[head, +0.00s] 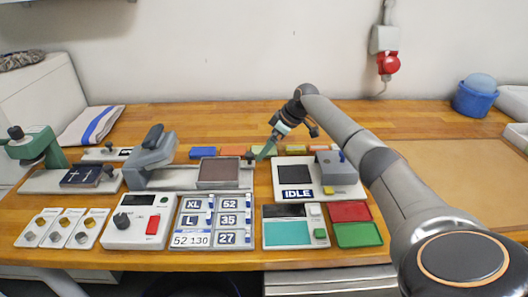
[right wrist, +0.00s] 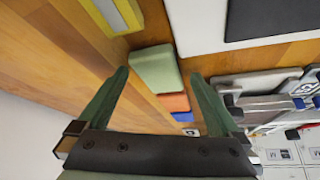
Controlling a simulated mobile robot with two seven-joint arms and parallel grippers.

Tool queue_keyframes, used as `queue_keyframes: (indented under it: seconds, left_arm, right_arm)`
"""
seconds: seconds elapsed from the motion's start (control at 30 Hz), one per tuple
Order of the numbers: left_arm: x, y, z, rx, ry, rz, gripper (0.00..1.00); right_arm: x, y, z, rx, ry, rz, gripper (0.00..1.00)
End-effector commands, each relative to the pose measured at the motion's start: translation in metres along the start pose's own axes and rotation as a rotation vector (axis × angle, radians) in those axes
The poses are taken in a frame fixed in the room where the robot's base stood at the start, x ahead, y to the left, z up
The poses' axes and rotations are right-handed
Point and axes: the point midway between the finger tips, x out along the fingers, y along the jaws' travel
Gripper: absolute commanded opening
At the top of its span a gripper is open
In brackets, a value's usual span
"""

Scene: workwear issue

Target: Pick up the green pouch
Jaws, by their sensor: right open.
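The green pouch (right wrist: 155,68) is a pale green, rounded block lying flat on the wooden bench. In the right wrist view it lies beyond the fingertips, near the gap between them and apart from both. In the head view the fingers partly hide it. My right gripper (right wrist: 160,75) is open and empty, its two dark green fingers spread wide. In the head view it (head: 266,151) points down at the row of coloured pieces behind the machines. My left gripper is not in view.
An orange piece (right wrist: 174,102) and a blue piece (head: 203,153) lie in the same row. The bench behind the row is clear.

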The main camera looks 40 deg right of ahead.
Motion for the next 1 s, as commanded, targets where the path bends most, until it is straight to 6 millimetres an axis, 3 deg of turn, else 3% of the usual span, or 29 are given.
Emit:
queue_keyframes:
  seconds: [0.07, 0.7, 1.0]
  left_arm:
    - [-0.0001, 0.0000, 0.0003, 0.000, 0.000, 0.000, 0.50]
    - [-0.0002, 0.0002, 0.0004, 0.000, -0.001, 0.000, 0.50]
    - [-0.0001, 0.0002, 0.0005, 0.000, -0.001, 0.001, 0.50]
  right_arm:
    - [-0.0004, 0.0001, 0.0000, 0.000, 0.000, 0.000, 0.93]
    - [-0.0006, 0.0000, 0.0002, 0.000, 0.000, 0.000, 0.21]
    - [-0.0019, 0.0002, -0.0007, 0.000, 0.000, 0.000, 0.18]
